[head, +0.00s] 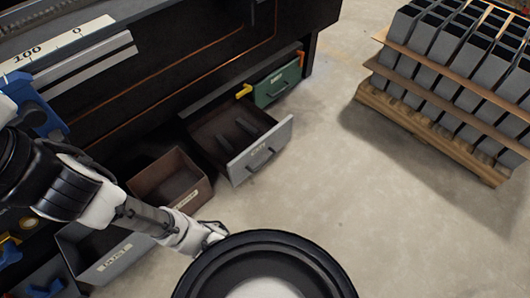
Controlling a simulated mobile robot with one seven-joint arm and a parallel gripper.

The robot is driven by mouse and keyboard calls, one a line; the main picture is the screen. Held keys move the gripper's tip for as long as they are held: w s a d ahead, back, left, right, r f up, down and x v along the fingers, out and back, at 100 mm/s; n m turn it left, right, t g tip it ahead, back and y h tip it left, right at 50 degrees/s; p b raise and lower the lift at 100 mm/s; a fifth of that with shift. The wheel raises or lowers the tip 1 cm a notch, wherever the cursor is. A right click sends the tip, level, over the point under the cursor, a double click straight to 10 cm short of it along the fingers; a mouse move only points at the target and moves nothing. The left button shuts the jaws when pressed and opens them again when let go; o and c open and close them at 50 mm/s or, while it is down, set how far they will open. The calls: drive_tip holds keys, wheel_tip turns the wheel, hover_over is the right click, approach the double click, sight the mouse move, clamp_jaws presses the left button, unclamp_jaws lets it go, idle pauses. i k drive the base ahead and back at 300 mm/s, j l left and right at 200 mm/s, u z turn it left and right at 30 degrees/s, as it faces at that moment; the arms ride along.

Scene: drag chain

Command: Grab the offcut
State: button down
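Two small dark pieces lie in an open grey-fronted drawer (261,150) low under the black machine or bench. One piece (246,127) is toward the back right and the other (230,144) is a little to the left. Either could be the offcut; I cannot tell which. My arm comes in from the left, and my gripper (212,234) is at its end, below and left of the drawer and apart from it. Its fingers are too small and partly hidden to show whether they are open or shut.
A brown bin (172,187) stands left of the drawer, with a grey labelled drawer (108,262) nearer. A green drawer (277,85) is behind. A wooden pallet (430,125) stacked with grey blocks stands at the right. The concrete floor between is clear.

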sight(221, 140)
drive_tip(key=i+u, duration=0.1)
drive_tip(key=u, duration=0.3)
drive_tip(key=i+l+u, duration=0.1)
drive_tip(key=u, duration=0.35)
drive_tip(key=l+u, duration=0.1)
drive_tip(key=u, duration=0.3)
drive_tip(key=i+l+u, duration=0.4)
drive_tip(key=l, duration=0.2)
drive_tip(key=l+u, duration=0.2)
drive_tip(key=i+l+u, duration=0.2)
drive_tip(key=l, duration=0.4)
drive_tip(key=k+l+u, duration=0.15)
drive_tip(key=l, duration=0.4)
drive_tip(key=l+z, duration=0.15)
drive_tip(key=l, duration=0.4)
drive_tip(key=i+j, duration=0.15)
drive_tip(key=i+j+z, duration=0.05)
drive_tip(key=j, duration=0.05)
